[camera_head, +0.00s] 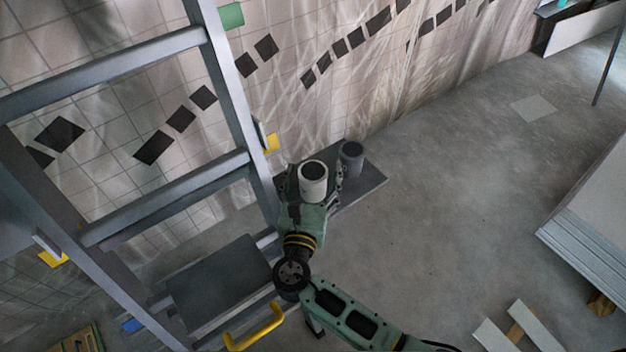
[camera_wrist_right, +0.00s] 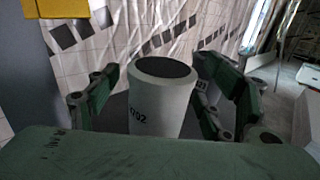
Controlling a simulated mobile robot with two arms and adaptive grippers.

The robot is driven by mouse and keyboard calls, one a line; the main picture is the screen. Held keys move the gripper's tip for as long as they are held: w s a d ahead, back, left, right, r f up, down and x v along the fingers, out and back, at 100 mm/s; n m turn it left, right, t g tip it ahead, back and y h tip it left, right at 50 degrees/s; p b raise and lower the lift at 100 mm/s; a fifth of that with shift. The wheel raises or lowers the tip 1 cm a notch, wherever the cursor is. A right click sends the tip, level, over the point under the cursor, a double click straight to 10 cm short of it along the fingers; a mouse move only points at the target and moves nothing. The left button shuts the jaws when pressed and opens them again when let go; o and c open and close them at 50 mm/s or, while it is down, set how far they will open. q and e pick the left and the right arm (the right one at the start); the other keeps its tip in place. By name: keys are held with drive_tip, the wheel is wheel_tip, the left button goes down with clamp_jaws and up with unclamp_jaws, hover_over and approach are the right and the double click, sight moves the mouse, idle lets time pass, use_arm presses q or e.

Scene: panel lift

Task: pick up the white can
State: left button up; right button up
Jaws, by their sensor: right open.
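The white can (camera_head: 313,180) stands upright on a dark grey shelf (camera_head: 365,187) beside the ladder-like frame. It has a dark top, and in the right wrist view the can (camera_wrist_right: 161,98) shows dark printed characters on its side. My right gripper (camera_head: 314,176) is open, with one finger on each side of the white can. In the right wrist view the fingers of this gripper (camera_wrist_right: 158,90) flank the can; whether they touch it I cannot tell. My left gripper is not in view.
A grey can (camera_head: 351,160) stands on the shelf just right of the white can. The grey metal frame (camera_head: 232,85) rises close on the left, with a yellow handle (camera_head: 254,335) low down. A plastic-draped tiled wall (camera_head: 340,75) is behind. Open floor (camera_head: 450,200) lies to the right.

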drive_tip(key=c, duration=1.3)
drive_tip(key=shift+c, duration=0.6)
drive_tip(key=shift+r, duration=0.15)
